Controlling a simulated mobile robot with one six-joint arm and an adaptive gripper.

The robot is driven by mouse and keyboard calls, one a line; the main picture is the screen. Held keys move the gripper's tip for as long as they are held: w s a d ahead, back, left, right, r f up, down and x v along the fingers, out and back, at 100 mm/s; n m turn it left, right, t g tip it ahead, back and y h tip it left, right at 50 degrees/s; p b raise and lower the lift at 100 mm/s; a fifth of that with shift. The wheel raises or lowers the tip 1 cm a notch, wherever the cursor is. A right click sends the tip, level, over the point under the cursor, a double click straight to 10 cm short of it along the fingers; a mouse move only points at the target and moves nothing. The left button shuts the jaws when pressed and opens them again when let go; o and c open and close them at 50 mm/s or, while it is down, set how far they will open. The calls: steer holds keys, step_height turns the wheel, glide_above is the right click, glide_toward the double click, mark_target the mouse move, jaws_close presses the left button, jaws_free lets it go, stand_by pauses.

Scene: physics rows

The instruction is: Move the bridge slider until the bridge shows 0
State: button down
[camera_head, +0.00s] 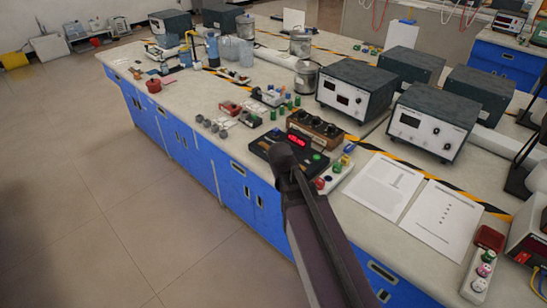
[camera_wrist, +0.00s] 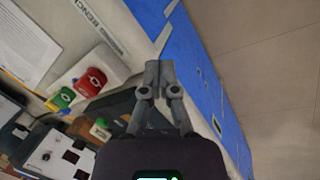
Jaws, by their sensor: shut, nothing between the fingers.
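The bridge (camera_head: 262,148) is a low black box with a lit red digit display, near the front edge of the bench in the head view. The digits are too small to read surely. My arm covers its front right part, and I cannot make out the slider. In the wrist view, my gripper (camera_wrist: 158,70) is shut and empty, its fingertips together over the bench's front edge. A dark surface beside and below the fingers is probably part of the bridge (camera_wrist: 122,105). Whether the fingers touch anything cannot be told.
A wooden box with knobs (camera_head: 316,128) stands behind. Paper sheets (camera_head: 385,184) lie right. The floor in front is clear.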

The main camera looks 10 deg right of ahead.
steer(key=w+a+f+h+b, duration=0.1)
steer(key=w+h+b, duration=0.1)
steer(key=w+b, duration=0.1)
steer(key=w+a+f+n+t+h+b, duration=0.1)
steer(key=w+h+b, duration=0.2)
steer(key=w, duration=0.2)
steer(key=w+a+f+t+h+b, duration=0.1)
steer(key=w+a+h+b, duration=0.1)
steer(key=w, duration=0.3)
steer(key=shift+w+f+n+h+b, duration=0.15)
steer(key=shift+n+h+b, duration=0.25)
steer(key=shift+b, duration=0.2)
steer(key=w+a+r+n+t+h+b, duration=0.1)
steer(key=w+a+r+t+h+b, duration=0.2)
steer(key=a, duration=0.9)
steer(key=w+h+b, duration=0.3)
steer(key=w+b, duration=0.1)
steer(key=w, duration=0.1)
steer(key=shift+r+t, duration=0.25)
steer(key=shift+t, duration=0.05)
steer(key=shift+d, duration=0.2)
steer(key=x, duration=0.9)
steer(key=d, duration=0.1)
steer(key=s+d, duration=0.1)
steer(key=d, duration=0.1)
steer(key=shift+s+d, duration=0.2)
steer(key=shift+d, duration=0.45)
